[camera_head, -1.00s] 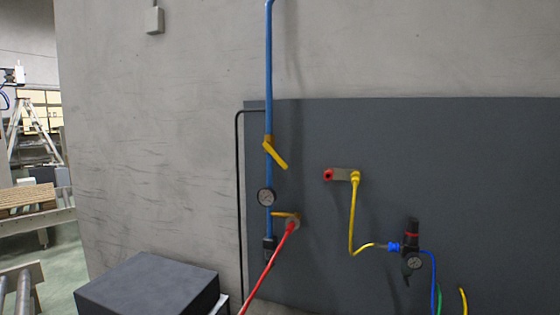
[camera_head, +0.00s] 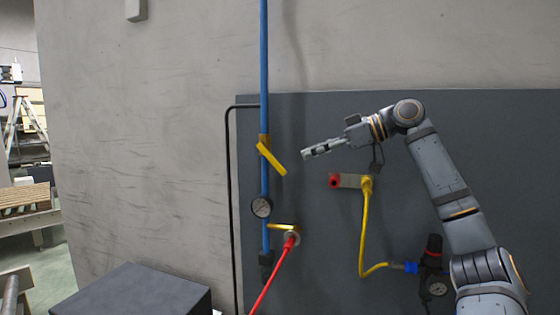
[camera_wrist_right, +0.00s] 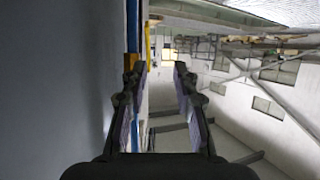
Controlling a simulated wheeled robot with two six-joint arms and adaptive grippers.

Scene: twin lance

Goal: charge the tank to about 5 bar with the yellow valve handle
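The yellow valve handle (camera_head: 271,159) is a flat bar slanting down to the right from a brass valve body (camera_head: 264,142) on the vertical blue pipe (camera_head: 264,60). A round gauge (camera_head: 261,207) sits lower on the pipe; its reading is too small to tell. My right gripper (camera_head: 305,154) points left, a short way right of the handle and apart from it. In the right wrist view its two fingers (camera_wrist_right: 160,70) are spread with nothing between them. The blue pipe (camera_wrist_right: 132,25) and some yellow (camera_wrist_right: 148,40) show by the left finger. No tank is identifiable. My left gripper is out of view.
A red hose (camera_head: 272,275) runs from a fitting below the gauge. A black regulator (camera_head: 432,260) stands lower right. A dark box (camera_head: 130,295) is at lower left.

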